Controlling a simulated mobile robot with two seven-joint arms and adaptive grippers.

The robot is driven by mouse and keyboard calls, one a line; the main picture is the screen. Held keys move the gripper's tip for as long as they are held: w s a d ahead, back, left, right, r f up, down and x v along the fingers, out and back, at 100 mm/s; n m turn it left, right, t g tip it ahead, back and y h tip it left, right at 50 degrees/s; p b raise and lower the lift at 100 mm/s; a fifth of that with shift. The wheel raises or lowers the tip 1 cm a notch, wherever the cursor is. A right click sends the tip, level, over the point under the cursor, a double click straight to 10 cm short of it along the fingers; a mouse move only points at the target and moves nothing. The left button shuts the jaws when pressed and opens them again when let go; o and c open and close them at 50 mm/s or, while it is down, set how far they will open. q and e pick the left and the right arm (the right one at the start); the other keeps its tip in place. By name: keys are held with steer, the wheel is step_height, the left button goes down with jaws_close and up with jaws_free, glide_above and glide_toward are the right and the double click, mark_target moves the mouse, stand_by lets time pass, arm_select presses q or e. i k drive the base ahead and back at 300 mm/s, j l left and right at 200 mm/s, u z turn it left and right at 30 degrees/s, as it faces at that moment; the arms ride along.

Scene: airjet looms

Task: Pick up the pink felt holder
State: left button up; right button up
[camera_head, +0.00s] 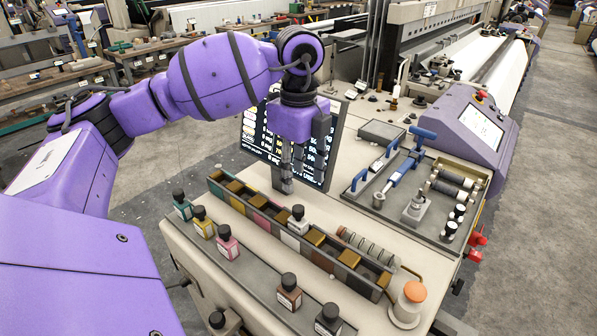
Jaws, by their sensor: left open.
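A long dark rack (352,282) with a row of compartments lies across the machine's beige top. One section has a pink front (261,219), between a yellow and a white one; it may be the pink felt holder, but its shape is too small to tell surely. A bottle with a pink body and black cap (228,245) stands in front of the rack. My left gripper (291,182) points down behind the rack, in front of the screen. It is open, with nothing seen between its fingers, and apart from the pink section. My right gripper is out of view.
A black screen (257,137) stands behind my left gripper. Several capped bottles, such as a yellow one (203,224), line the front ledge. A tool tray (462,229) lies at right. An orange-topped button (414,292) stands at the rack's right end.

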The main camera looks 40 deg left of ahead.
mark_target(229, 246)
steer(key=k, duration=1)
